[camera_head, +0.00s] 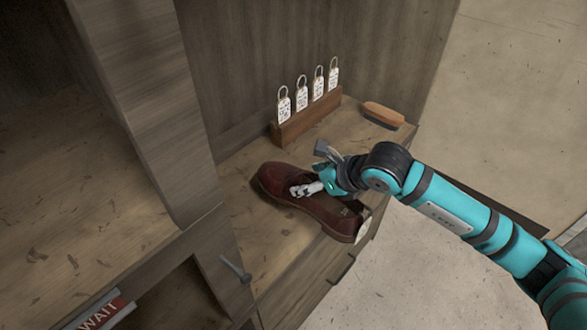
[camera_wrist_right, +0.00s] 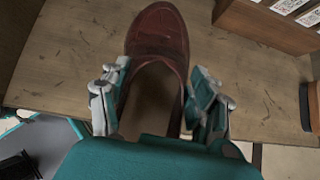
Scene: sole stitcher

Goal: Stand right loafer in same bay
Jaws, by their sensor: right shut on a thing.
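A dark red-brown loafer (camera_head: 322,208) is on or just above the wooden bench top at the centre of the head view. Its toe points left and away, and its heel is toward the bench's front edge. My right gripper (camera_head: 306,188) is at the shoe's opening. In the right wrist view the loafer (camera_wrist_right: 157,45) lies between the two fingers of my right gripper (camera_wrist_right: 157,98), which is shut on its sides, toe pointing away. I cannot tell whether the sole touches the bench. My left gripper is not in view.
A wooden rack (camera_head: 307,118) with several white tags stands behind the loafer. A brush (camera_head: 384,114) lies right of the rack. A shelf unit with an open bay (camera_head: 70,200) fills the left, with an upright panel (camera_head: 150,110) between it and the bench. A red sign (camera_head: 100,312) is below.

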